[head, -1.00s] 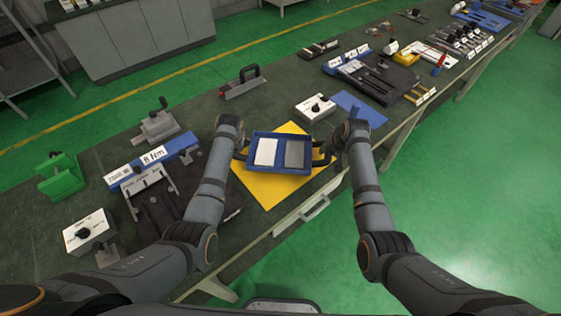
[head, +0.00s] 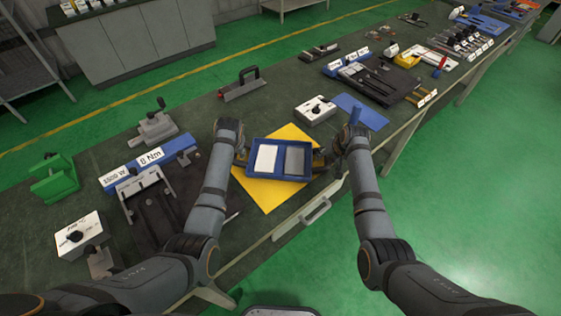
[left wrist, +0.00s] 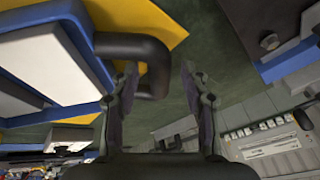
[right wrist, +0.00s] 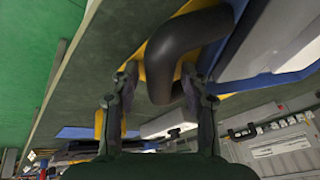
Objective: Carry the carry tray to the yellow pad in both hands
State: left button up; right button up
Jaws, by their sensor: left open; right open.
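The carry tray (head: 279,176) is blue with a white panel and a grey panel, and it lies over the yellow pad (head: 267,200) in the head view. My left gripper (head: 241,155) is open at the tray's left end. In the left wrist view the tray's black handle (left wrist: 140,48) reaches beside and partly behind one finger of the open gripper (left wrist: 160,95). My right gripper (head: 326,157) is open at the right end. In the right wrist view the right black handle (right wrist: 180,45) extends between its open fingers (right wrist: 160,92). My arms hide parts of the pad's edges.
A white box with a black knob (head: 316,109) and a blue mat (head: 360,109) lie behind the pad. A dark fixture with a blue block (head: 150,163) stands left of my left arm. The bench's front edge, with a drawer handle (head: 316,211), is close to the pad.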

jog(key=shift+s, duration=0.1)
jog(key=shift+d+r, duration=0.1)
jog(key=shift+r, duration=0.3)
pick_arm(q)
jog(key=v, duration=0.5)
jog(key=shift+s+r, duration=0.15)
pick_arm(e)
jog(key=v, duration=1.1)
jog(key=shift+s, duration=0.2)
jog(key=shift+d+r, duration=0.1)
